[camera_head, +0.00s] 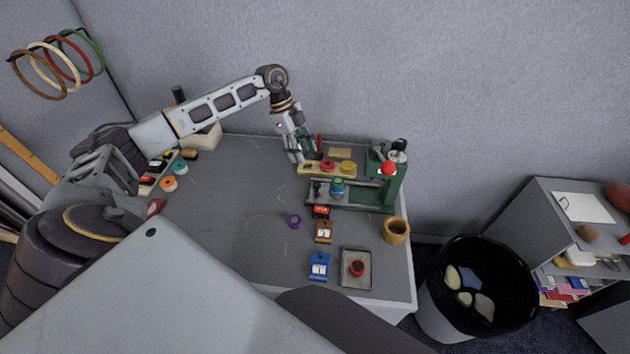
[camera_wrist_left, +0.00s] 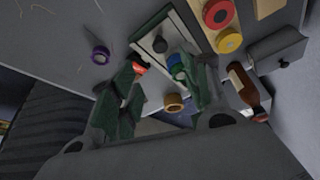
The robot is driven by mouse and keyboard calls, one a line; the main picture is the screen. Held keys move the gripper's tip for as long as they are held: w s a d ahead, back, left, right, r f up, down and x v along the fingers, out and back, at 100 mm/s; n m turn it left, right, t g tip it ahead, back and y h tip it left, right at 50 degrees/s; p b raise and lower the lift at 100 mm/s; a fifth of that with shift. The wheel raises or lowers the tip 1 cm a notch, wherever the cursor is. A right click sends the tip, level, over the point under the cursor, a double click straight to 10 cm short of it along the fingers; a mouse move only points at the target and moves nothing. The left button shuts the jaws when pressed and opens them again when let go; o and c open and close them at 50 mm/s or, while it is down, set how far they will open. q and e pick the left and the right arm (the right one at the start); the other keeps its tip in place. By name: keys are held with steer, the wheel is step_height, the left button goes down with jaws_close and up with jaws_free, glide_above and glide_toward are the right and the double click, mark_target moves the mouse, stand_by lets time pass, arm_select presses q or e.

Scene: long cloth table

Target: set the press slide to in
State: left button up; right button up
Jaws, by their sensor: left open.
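The press (camera_head: 391,190) is a green frame at the right back of the table, with a low rail base reaching left. Its slide (camera_head: 327,195) lies along that base, with a small black knob (camera_head: 316,187) near the left end and a blue-green round piece (camera_head: 337,187) on it. My left gripper (camera_head: 296,158) is open and empty, above the table just left of the press base, by the wooden board's left end. In the left wrist view the open fingers (camera_wrist_left: 165,95) frame the base, and the black knob (camera_wrist_left: 160,44) shows beyond them. My right gripper is not seen.
A wooden board (camera_head: 312,169) with red and yellow discs lies behind the press base. The table's left middle is clear.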

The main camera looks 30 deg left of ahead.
arm_select(q)
glide_above(316, 183)
steer(key=a, duration=0.2)
step_height(316, 183, down, 6)
steer(key=x, duration=0.4)
steer(key=shift+s+a+p, duration=0.15)
steer(key=shift+a+p, duration=0.05)
steer(key=shift+p, duration=0.1)
steer(key=shift+x, duration=0.85)
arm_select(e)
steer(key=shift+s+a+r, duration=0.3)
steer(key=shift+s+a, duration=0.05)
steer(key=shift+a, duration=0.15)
arm_select(q)
jaws_close()
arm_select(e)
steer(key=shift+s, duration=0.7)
